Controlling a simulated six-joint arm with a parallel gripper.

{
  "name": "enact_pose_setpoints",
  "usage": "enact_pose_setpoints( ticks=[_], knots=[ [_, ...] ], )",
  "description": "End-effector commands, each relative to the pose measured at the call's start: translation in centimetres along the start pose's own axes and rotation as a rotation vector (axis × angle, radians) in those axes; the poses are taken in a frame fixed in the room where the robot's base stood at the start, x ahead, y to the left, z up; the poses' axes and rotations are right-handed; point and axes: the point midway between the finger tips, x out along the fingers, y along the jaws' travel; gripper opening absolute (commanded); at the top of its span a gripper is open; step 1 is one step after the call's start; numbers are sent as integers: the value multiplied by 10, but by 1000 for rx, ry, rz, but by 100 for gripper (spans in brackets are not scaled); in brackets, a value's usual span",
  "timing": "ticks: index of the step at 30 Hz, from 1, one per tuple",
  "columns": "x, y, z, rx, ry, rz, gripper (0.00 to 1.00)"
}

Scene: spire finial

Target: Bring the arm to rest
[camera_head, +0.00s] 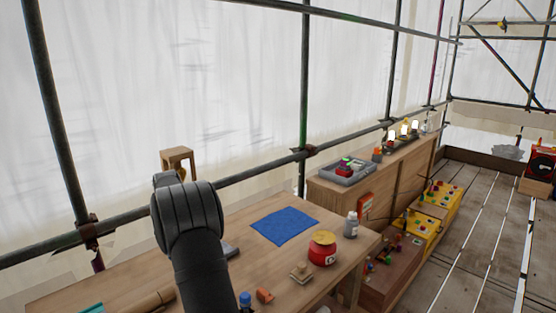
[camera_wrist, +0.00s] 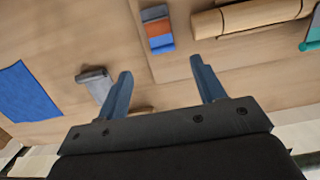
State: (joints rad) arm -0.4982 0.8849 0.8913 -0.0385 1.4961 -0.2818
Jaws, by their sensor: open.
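My gripper (camera_wrist: 164,82) shows in the wrist view with its two blue fingers well apart and nothing between them. Below and beyond the fingers is the wooden table (camera_wrist: 95,35). In the head view my dark arm rises from the bottom edge over the left part of the table (camera_head: 335,240), and the gripper itself is hidden behind the arm. A blue cloth (camera_head: 285,225) lies flat on the table to the right of the arm; it also shows at the left of the wrist view (camera_wrist: 27,92).
A red jar (camera_head: 322,250), a grey bottle (camera_head: 351,225) and a small wooden piece (camera_head: 301,274) stand right of the arm. A wooden frame (camera_head: 178,160) stands behind it. A rolled bundle (camera_wrist: 250,17) lies near the gripper. Scaffold poles (camera_head: 306,95) run behind the table.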

Motion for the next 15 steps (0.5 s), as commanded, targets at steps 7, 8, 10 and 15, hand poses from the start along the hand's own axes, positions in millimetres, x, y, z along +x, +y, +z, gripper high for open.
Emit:
enact_pose_setpoints(
  ticks=[7,8,10,15],
  knots=[
    [52,0,1,0,-4,-1,63],
    [58,0,1,0,-3,-1,63],
    [71,0,1,0,-3,-1,63],
    [100,0,1,0,-3,-1,63]
  ],
)
